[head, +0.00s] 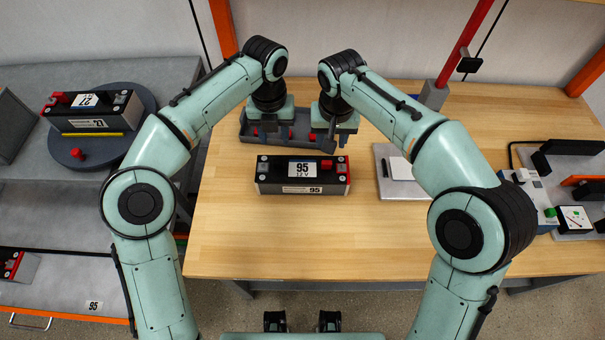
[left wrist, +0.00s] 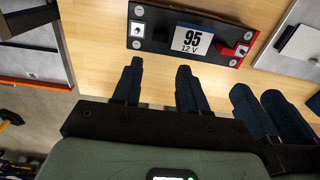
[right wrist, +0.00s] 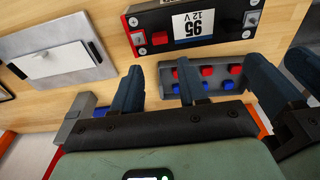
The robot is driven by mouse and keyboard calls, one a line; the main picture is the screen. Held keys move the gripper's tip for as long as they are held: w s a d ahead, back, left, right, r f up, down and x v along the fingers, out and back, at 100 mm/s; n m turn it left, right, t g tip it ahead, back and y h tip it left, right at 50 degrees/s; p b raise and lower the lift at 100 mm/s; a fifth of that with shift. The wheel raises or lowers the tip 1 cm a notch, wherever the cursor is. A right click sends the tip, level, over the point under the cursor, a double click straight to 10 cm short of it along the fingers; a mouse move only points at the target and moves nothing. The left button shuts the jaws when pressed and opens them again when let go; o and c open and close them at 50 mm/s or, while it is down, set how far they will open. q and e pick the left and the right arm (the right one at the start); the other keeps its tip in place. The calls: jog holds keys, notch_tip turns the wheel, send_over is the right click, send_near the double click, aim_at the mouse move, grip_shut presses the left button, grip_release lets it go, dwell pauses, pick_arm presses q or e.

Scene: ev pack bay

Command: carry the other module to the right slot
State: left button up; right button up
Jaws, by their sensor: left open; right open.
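A dark module marked 95, 12 V (head: 276,177), with a red terminal cover at its right end, lies on the wooden table in front of my grippers. It also shows in the left wrist view (left wrist: 160,35) and the right wrist view (right wrist: 160,22). Another module (head: 66,112), whose number looks like 27, sits on a round grey turntable (head: 137,100) at the left. My left gripper (head: 268,135) and right gripper (head: 333,132) hang side by side over the table's back, both open, empty and apart from module 95. No slot can be clearly made out.
A grey tray (head: 300,143) with red and blue pieces lies behind module 95. A shelf edge labelled 95 (head: 94,306) and a partly cut-off module (head: 10,264) are lower left. The table's front is clear.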

aim_at(278, 163)
pick_arm(q)
notch_tip(278, 163, down, 12)
jog(key=shift+r, duration=0.25)
pick_arm(e)
jog(key=f, duration=0.3)
jog(key=w+f, duration=0.1)
jog(key=f, duration=0.7)
jog(key=shift+w+f, duration=0.2)
jog(key=shift+w, duration=0.05)
pick_arm(q)
grip_shut()
pick_arm(e)
grip_shut()
pick_arm(q)
jog(key=shift+w+r, duration=0.1)
jog(key=shift+r, duration=0.05)
pick_arm(e)
jog(key=shift+r, duration=0.15)
